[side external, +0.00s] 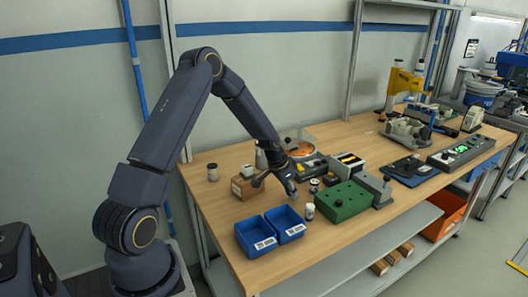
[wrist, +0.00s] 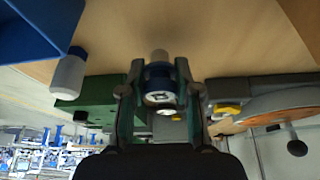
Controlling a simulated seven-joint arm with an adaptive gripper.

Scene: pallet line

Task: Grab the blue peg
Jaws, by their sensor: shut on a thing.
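The blue peg (wrist: 158,76) shows in the wrist view between the two fingers of my gripper (wrist: 155,88). It is a short cylinder with a blue body and a pale metallic end, and the fingers are shut on it from both sides. In the side external view my gripper (side external: 290,191) points down, low over the wooden table, behind the blue bins. The peg cannot be made out there. I cannot tell whether the peg touches the table.
Two blue bins (side external: 258,238) stand at the table's front edge. A white bottle (side external: 309,211), a green block with holes (side external: 343,203) and a small dark jar (side external: 314,185) are close on the right. A cardboard box (side external: 245,188) is on the left.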

